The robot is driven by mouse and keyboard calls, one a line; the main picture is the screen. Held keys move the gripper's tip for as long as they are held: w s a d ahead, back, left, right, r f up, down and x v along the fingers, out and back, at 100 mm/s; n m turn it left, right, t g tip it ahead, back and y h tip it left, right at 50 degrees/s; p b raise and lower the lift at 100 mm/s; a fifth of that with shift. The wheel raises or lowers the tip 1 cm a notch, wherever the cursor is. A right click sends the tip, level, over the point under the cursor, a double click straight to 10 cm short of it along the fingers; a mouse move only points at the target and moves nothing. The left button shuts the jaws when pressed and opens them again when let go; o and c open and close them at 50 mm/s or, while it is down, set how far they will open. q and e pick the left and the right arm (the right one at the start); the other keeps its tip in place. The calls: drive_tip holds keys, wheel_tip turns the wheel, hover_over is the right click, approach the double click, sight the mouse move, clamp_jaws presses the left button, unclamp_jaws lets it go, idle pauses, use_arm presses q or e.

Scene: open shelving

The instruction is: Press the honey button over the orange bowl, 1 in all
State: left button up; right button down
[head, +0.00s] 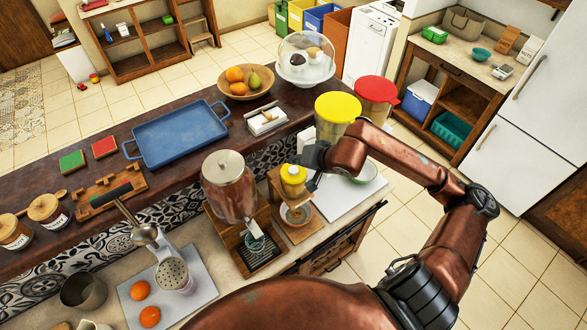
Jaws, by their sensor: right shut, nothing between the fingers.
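A honey dispenser with a yellow top (293,174) stands on a small wooden stand (303,233) on the counter. A small bowl (295,215) sits under its spout; its colour is hard to make out, with something orange-brown inside. My right gripper (312,184) is shut and empty, right beside the yellow top on its right side. I cannot tell whether the fingers touch it. The gripper and wrist hide part of the dispenser's right side. My left gripper is not in view.
A large glass drink dispenser (229,188) stands just left of the honey stand. Yellow-lidded (338,107) and red-lidded (377,88) containers stand behind my right arm. A citrus press (173,272) and oranges (140,290) are at lower left. A blue tray (177,133) lies on the raised ledge.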

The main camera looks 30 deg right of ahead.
sight(295, 171)
drive_tip(key=shift+r+p, duration=0.4)
drive_tip(key=shift+r, duration=1.6)
drive_tip(key=shift+f, duration=0.1)
